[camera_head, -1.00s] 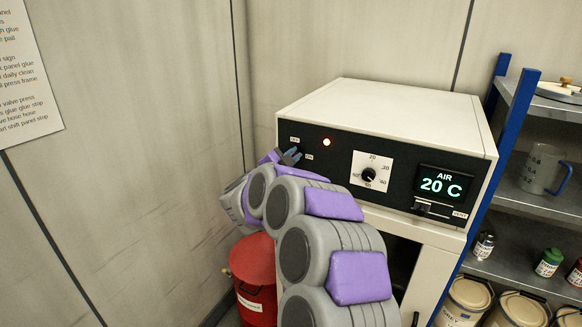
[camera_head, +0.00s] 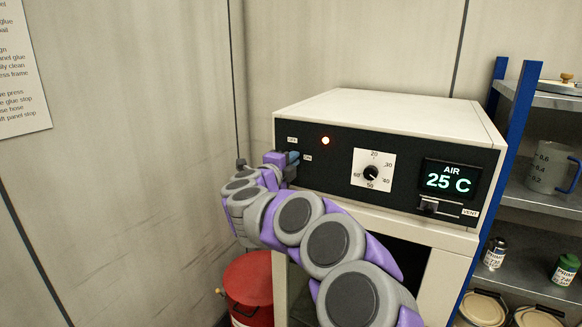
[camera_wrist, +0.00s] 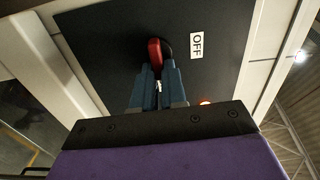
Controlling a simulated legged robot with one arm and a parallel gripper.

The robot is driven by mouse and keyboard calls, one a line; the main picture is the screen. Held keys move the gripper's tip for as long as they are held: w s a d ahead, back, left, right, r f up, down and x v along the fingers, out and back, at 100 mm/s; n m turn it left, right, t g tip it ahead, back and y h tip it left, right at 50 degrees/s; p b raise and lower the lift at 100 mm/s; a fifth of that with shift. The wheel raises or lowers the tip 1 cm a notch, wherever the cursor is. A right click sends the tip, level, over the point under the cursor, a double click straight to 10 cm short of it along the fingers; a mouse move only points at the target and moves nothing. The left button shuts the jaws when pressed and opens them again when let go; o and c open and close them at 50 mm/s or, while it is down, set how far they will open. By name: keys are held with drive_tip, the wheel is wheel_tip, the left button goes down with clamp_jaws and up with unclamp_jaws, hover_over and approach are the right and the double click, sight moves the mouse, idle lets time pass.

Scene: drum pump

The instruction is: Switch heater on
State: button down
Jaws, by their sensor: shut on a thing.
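The heater (camera_head: 390,115) is a white box with a black front panel. A lit lamp (camera_head: 325,141) is on the panel; right of it are a dial (camera_head: 372,174) and a display (camera_head: 449,181) reading AIR 25 C. My gripper (camera_head: 292,157) is at the panel's left end, by the small ON and OFF labels. The lever's lower part is hidden between the fingers. In the head view my gripper hides the switch.
A VENT slider (camera_head: 428,207) sits under the display. A red container (camera_head: 249,285) stands on the floor below my arm. A blue-framed shelf with a jug (camera_head: 549,168) and paint cans (camera_head: 494,253) is at the right. Walls close in the left side.

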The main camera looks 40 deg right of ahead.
drive_tip(key=shift+f, duration=0.25)
idle(0.3)
drive_tip(key=c, duration=1.2)
unclamp_jaws()
drive_tip(key=shift+w+r, duration=0.1)
drive_tip(key=p+v, duration=0.1)
drive_tip(key=v, duration=1.6)
drive_tip(key=shift+a, duration=0.2)
